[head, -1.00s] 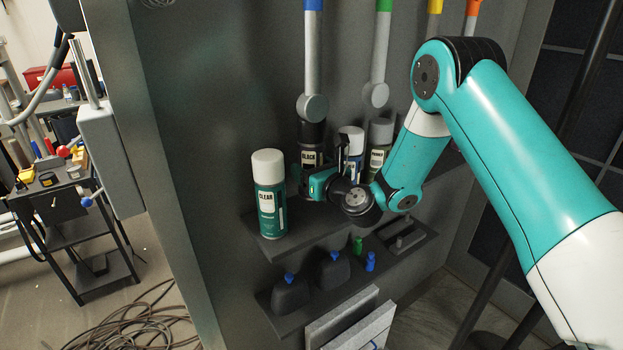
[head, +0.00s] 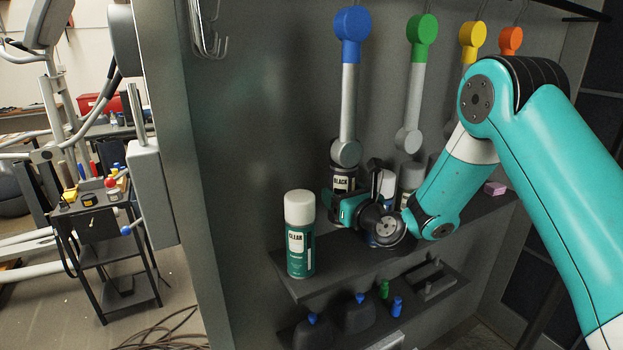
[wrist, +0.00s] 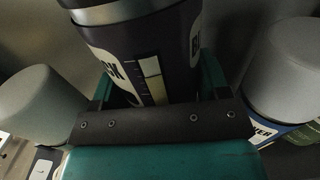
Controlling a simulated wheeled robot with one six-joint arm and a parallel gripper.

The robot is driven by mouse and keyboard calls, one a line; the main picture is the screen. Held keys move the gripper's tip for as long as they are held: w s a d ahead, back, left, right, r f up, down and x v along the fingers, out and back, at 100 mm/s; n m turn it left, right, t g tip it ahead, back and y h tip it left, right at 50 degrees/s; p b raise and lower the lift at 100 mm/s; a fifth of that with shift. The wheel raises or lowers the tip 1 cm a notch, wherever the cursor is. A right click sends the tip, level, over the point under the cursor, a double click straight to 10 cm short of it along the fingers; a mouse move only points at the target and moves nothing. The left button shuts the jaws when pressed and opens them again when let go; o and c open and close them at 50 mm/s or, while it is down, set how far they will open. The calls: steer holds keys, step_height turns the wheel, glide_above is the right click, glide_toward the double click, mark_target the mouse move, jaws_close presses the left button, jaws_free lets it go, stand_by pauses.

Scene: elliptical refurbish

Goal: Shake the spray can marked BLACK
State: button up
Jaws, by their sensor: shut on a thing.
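The dark spray can marked BLACK (head: 342,182) is at the back, just below the grey lower end of the blue-topped crank arm. My gripper (head: 345,208) is shut around its body and hides its lower part. In the wrist view the dark can (wrist: 145,60) stands between the two green fingers (wrist: 155,88), with its metallic rim at the top edge and part of its white label showing. It looks raised above the shelf, but its base is hidden.
The CLEAR can (head: 300,235) stands on the upper shelf (head: 330,272) at left. A blue-labelled can (head: 388,184) and another grey-capped can (head: 411,175) stand close right of my gripper. Crank arms (head: 348,100) hang above. Small bottles (head: 397,306) are on the lower shelf.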

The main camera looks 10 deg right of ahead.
step_height(320, 180, down, 5)
steer(key=b, duration=0.4)
steer(key=shift+r+b, duration=0.35)
steer(key=shift+b, duration=0.4)
steer(key=r, duration=0.5)
steer(key=shift+s+a+r, duration=0.1)
steer(key=shift+s+r, duration=0.15)
steer(key=f, duration=0.8)
steer(key=shift+w, duration=0.4)
steer(key=r, duration=0.8)
steer(key=shift+s+r, duration=0.15)
steer(key=shift+s, duration=0.2)
steer(key=f, duration=0.7)
steer(key=shift+w+f, duration=0.2)
steer(key=shift+f, duration=0.15)
steer(key=shift+w+f, duration=0.2)
steer(key=r, duration=0.7)
steer(key=shift+s+r, duration=0.25)
steer(key=shift+s, duration=0.15)
steer(key=f, duration=0.7)
steer(key=shift+w+f, duration=0.35)
steer(key=shift+s+r, duration=0.25)
steer(key=shift+r, duration=0.15)
steer(key=shift+w+f, duration=0.1)
steer(key=shift+w, duration=0.05)
